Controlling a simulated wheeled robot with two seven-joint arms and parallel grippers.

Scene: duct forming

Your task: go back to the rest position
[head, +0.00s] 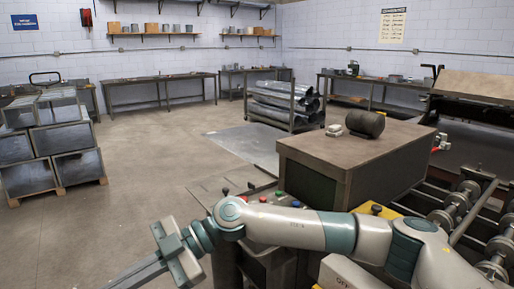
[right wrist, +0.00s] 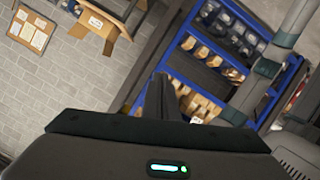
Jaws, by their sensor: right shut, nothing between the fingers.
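My right arm comes in from the right of the head view, over the machine's control panel (head: 268,200). Its right gripper (head: 130,275) points down and left at the lower edge, over the floor. Its fingers are together with nothing between them. In the right wrist view the dark shut fingers (right wrist: 178,98) stick up past the gripper body and hold nothing. My left gripper is not in the head view.
A machine with a dark-topped cabinet (head: 350,150) and rollers (head: 450,210) stands close on the right. Stacked metal ducts (head: 75,145) sit on a pallet at left. A cart of ducts (head: 285,105) stands behind. The floor (head: 150,150) between is clear. Blue shelving (right wrist: 215,50) shows in the wrist view.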

